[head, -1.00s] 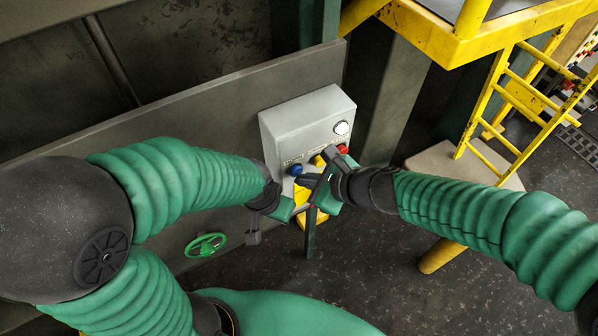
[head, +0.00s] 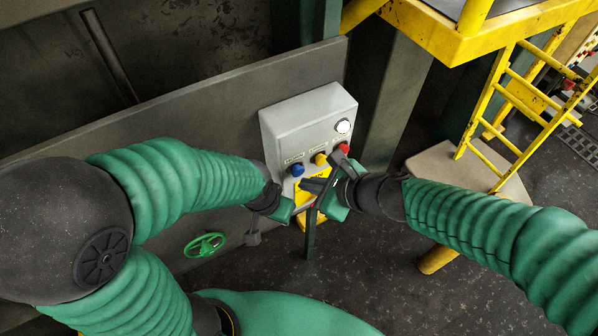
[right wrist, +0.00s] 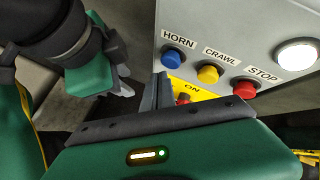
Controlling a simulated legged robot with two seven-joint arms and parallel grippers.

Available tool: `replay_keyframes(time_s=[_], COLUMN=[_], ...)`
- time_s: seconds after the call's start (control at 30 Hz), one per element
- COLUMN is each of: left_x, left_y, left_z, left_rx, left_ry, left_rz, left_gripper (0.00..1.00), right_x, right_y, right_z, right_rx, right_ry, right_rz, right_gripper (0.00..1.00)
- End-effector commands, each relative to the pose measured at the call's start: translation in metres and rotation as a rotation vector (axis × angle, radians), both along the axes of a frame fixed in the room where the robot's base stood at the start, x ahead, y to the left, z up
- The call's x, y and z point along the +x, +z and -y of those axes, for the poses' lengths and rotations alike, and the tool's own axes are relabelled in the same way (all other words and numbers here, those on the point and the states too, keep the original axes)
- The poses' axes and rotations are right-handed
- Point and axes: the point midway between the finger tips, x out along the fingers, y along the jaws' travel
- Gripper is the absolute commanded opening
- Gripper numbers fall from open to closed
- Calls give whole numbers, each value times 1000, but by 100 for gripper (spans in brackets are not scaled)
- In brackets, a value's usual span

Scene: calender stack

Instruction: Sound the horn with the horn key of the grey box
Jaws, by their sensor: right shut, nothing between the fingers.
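The grey box (head: 300,120) is on the grey panel. In the right wrist view its blue key (right wrist: 173,55) sits under the label HORN, left of the yellow CRAWL key (right wrist: 208,73) and red STOP key (right wrist: 245,88). The blue key also shows in the head view (head: 297,170). My right gripper (head: 306,185) is shut and empty, its tips below the blue key. In the right wrist view its fingers (right wrist: 162,84) show a gap to that key. My left gripper (head: 282,210) is left of the right one; its jaws are unclear. It also shows in the right wrist view (right wrist: 122,85).
A white lamp (head: 343,126) is on the box's right end. A yellow plate marked ON with a red switch (right wrist: 183,98) is below the keys. A green handwheel (head: 205,245) is at the lower left. A yellow ladder (head: 520,100) stands at the right.

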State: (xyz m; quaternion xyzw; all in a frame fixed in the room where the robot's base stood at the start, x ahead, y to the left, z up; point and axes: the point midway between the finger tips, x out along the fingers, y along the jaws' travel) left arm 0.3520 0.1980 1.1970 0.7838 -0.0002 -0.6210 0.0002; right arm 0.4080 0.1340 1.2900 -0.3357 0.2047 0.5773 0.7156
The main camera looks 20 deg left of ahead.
Motion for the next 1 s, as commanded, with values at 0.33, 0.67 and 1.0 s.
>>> replay_keyframes(time_s=[0.33,0.67,1.0], left_x=[0,0,0], left_y=[-7,-12,-12], left_z=[0,0,0], left_rx=[0,0,0], left_ry=[0,0,0], left_rz=[0,0,0], left_gripper=[36,36,36], right_x=[-9,-28,-30], right_y=[-2,-1,0], right_z=[13,38,40], right_rx=[-3,-3,0], right_ry=[-2,-1,-1], right_rz=[1,0,-1], right_gripper=[0,0,0])
